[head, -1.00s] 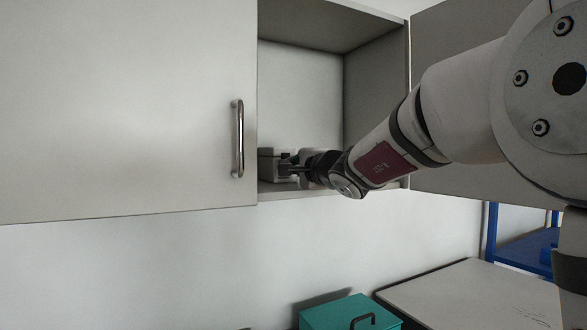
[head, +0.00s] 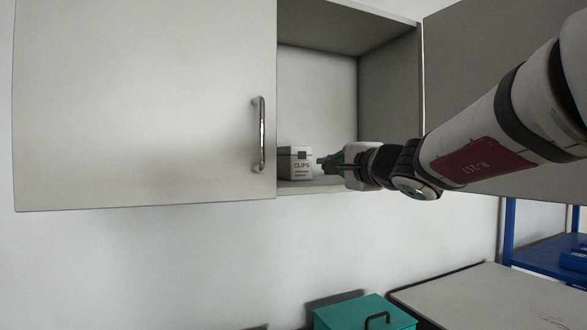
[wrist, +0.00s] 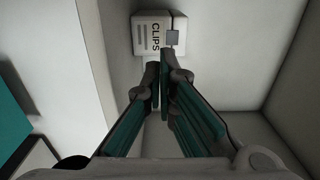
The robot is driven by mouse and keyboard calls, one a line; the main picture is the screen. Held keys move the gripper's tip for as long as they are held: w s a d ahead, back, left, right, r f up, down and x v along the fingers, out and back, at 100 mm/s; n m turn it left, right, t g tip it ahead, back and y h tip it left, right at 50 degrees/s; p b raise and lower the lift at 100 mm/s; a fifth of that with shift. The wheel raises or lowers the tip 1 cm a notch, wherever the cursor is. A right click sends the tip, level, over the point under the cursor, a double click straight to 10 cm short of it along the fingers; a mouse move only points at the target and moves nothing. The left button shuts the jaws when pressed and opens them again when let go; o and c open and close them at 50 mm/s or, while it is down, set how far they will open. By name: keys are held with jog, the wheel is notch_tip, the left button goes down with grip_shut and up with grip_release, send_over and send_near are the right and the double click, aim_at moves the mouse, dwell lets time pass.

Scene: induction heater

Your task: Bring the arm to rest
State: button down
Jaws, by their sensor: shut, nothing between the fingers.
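My gripper (head: 326,164) is at the mouth of the open cabinet, its fingers pointing left into it. The fingers are together and empty; they also show in the wrist view (wrist: 160,82). My arm reaches in from the right of the head view. A white box marked CLIPS (head: 299,172) stands on the cabinet floor just left of the fingertips. The same box appears beyond the fingertips in the wrist view (wrist: 151,42); a gap shows between them in the head view.
The cabinet (head: 318,95) has a shut left door (head: 140,110) with a metal handle (head: 259,135). Its right door (head: 480,90) stands open behind my arm. Below are a teal box (head: 350,316), a pale worktop (head: 470,295) and a blue shelf (head: 545,255). Bare wall lies under the cabinet.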

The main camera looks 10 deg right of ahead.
jog(key=s+a+f+n+g+y, duration=0.1)
jog(key=s+a+f+n+g, duration=0.3)
jog(key=s, duration=0.3)
jog(key=s+a+f+n+g+y, duration=0.1)
jog(key=s+a+f+n, duration=0.2)
jog(key=s+f, duration=0.35)
jog(key=s+a+f+n+g+y, duration=0.1)
jog(key=s+a+f+n+g, duration=0.3)
jog(key=s, duration=0.3)
jog(key=s+d+f+n+g+h, duration=0.1)
jog(key=s+d+f+n+h, duration=0.1)
jog(key=s+f, duration=0.5)
jog(key=s+d+f+n+g+h, duration=0.2)
jog(key=s+d+f+h, duration=0.2)
jog(key=s+d+f, duration=0.2)
jog(key=shift+s+d+f+n+g+h, duration=0.2)
jog(key=shift+s+f+n+g+h, duration=0.15)
jog(key=shift+s, duration=0.4)
jog(key=shift+d, duration=0.15)
